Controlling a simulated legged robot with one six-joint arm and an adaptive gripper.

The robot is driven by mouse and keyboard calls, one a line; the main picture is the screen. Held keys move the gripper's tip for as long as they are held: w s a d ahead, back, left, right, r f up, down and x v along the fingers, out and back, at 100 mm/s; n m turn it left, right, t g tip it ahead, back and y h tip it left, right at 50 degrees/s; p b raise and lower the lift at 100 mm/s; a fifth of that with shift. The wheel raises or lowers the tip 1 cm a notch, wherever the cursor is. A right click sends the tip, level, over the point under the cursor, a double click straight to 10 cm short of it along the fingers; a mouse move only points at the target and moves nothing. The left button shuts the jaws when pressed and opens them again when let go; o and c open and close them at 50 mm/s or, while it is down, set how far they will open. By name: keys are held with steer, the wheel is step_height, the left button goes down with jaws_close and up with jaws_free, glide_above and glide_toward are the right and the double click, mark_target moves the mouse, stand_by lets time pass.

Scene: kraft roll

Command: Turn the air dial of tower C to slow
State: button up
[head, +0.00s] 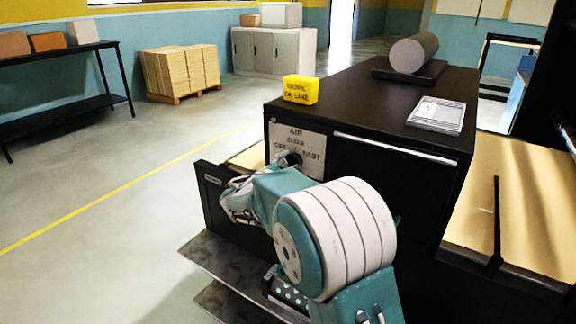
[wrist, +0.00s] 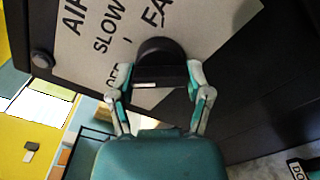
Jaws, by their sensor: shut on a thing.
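The air dial (wrist: 160,52) is a black round knob with a raised bar, on a pale plate (wrist: 92,50) lettered AIR, SLOW, OFF and FAST. My gripper (wrist: 159,74) is shut on the dial's bar, one finger at each side. A short white mark shows on the bar, but I cannot tell which word it points at. Part of OFF is hidden close to the left finger. In the head view the plate (head: 313,142) is on the front of a black cabinet (head: 350,97), and my arm covers much of the area below the dial. No tower letter is readable.
A yellow sign block (head: 301,89), a white-framed card (head: 436,115) and a grey roll (head: 413,53) on a dark base sit on the cabinet top. A black panel (head: 212,190) juts out left of my arm.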

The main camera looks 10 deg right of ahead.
steer(key=m, duration=0.4)
steer(key=shift+d+m, duration=0.1)
steer(key=shift+m, duration=1.5)
steer(key=shift+f, duration=0.15)
steer(key=o, duration=1.2)
steer(key=shift+d, duration=0.15)
steer(key=shift+c, duration=0.2)
